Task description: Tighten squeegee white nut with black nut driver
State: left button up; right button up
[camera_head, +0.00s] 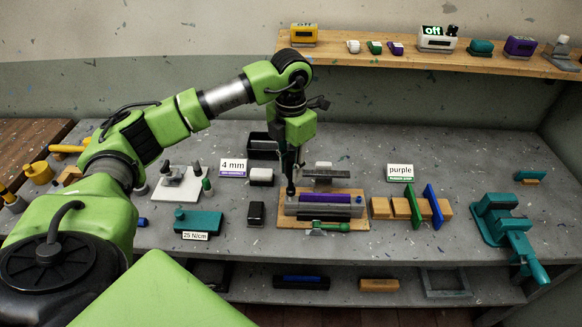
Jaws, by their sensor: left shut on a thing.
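My left gripper (291,148) hangs from the upper middle, pointing down, shut on a dark upright tool that looks like the black nut driver (291,186). The driver's lower end is at the left end of a grey bar with a purple strip, which looks like the squeegee (325,204). I cannot tell whether the driver touches it. The squeegee lies on a wooden board (363,224). The white nut cannot be made out; the driver may hide it. My right gripper is not in view.
A green-handled tool (330,227) lies at the board's front. A wooden rack with blue and green plates (410,208) stands right of it, then a teal vise (505,225). A teal 25 N/cm device (198,222) and a black block (256,213) stand left. A wooden shelf (400,58) runs above.

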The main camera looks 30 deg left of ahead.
pick_arm(q)
jog(key=shift+f, duration=0.2)
jog(key=shift+f+b, duration=0.75)
jog(key=shift+f, duration=0.1)
dwell(0.4)
